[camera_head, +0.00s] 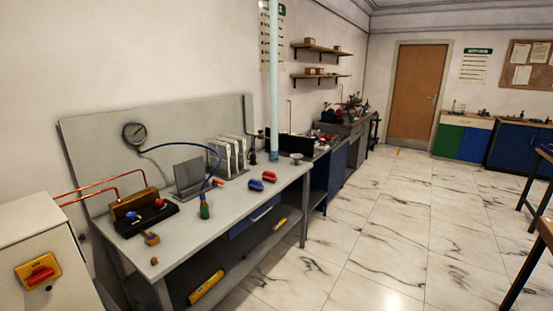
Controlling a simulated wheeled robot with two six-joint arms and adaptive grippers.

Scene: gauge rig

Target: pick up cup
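No clear cup stands out. A small pale round piece (296,158), which may be a cup or a dish, sits near the far right end of the grey workbench (235,215). It is too small to tell its shape. Neither of my grippers is in view.
The bench holds a brass block (135,203) with copper pipes, a pressure gauge (135,133) with a blue hose, a green-handled tool (204,207), and red (269,176) and blue (256,184) pieces.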

